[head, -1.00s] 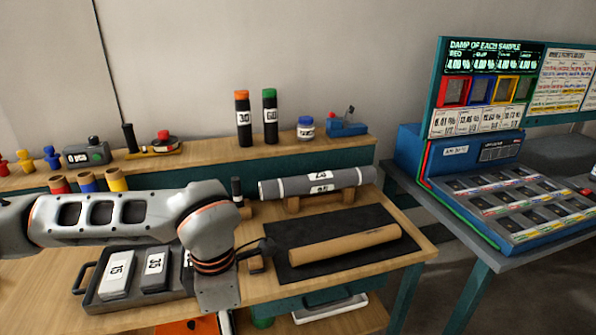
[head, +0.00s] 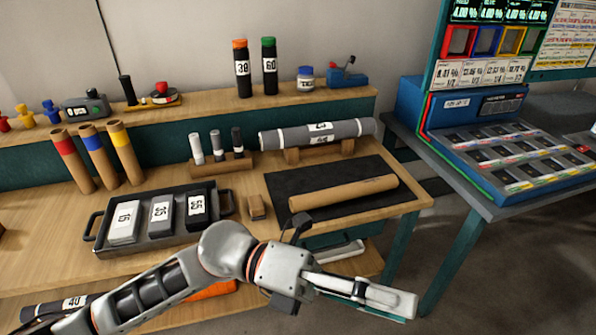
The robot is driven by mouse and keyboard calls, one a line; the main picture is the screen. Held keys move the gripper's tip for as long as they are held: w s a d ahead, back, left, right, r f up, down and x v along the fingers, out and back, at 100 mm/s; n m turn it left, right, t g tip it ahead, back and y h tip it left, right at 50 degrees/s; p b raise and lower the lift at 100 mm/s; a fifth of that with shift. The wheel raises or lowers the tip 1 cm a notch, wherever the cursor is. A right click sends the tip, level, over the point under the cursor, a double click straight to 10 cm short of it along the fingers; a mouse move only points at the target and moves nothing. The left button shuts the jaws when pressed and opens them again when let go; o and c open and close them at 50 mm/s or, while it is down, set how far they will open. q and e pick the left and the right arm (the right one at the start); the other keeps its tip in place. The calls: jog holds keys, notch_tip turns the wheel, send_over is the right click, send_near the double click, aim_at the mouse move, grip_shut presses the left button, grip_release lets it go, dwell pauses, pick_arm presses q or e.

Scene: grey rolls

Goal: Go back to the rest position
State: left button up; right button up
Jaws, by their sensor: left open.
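My left arm comes in from the lower left. Its left gripper (head: 395,298) points right, low in the head view, in front of the workbench's front edge. The gripper is seen side-on, so the gap between its fingers is hard to see; nothing shows held in it. It looks open and is apart from the things on the bench. My right gripper is out of view.
The workbench (head: 60,215) holds a black tray (head: 180,236) of numbered blocks, a grey roll (head: 318,134) on wooden supports, and a brown roll (head: 345,192) on a dark mat (head: 285,183). A blue machine (head: 450,108) stands on the right table. Floor shows between the tables.

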pick_arm(q)
jog(key=w+a+n+t+h, duration=0.2)
jog(key=w+a+n+t, duration=0.1)
jog(key=w+n+t, duration=0.5)
jog(key=w+a+n+t+h, duration=0.3)
jog(key=w+n+t, duration=0.3)
jog(key=n+t, duration=0.3)
jog(key=w+a+f+n+t+y, duration=0.3)
jog(key=a+f+n+t+y, duration=0.15)
jog(key=f+n, duration=0.2)
jog(key=w+a+f+n+t+y, duration=0.3)
jog(key=a+f+n+y, duration=0.2)
jog(key=n, duration=0.2)
jog(key=s+a+f+n+g+y, duration=0.2)
jog(key=s+a+f+n+y, duration=0.1)
jog(key=f, duration=0.6)
jog(key=s+a+f+n+g+y, duration=0.2)
jog(key=s+a+f+n+y, duration=0.1)
jog(key=s+a+f, duration=0.3)
jog(key=s+a+f+n+g+y, duration=0.2)
jog(key=s+a+f+n+y, duration=0.2)
jog(key=f, duration=1)
jog(key=a, duration=0.3)
jog(key=shift+s+a, duration=0.2)
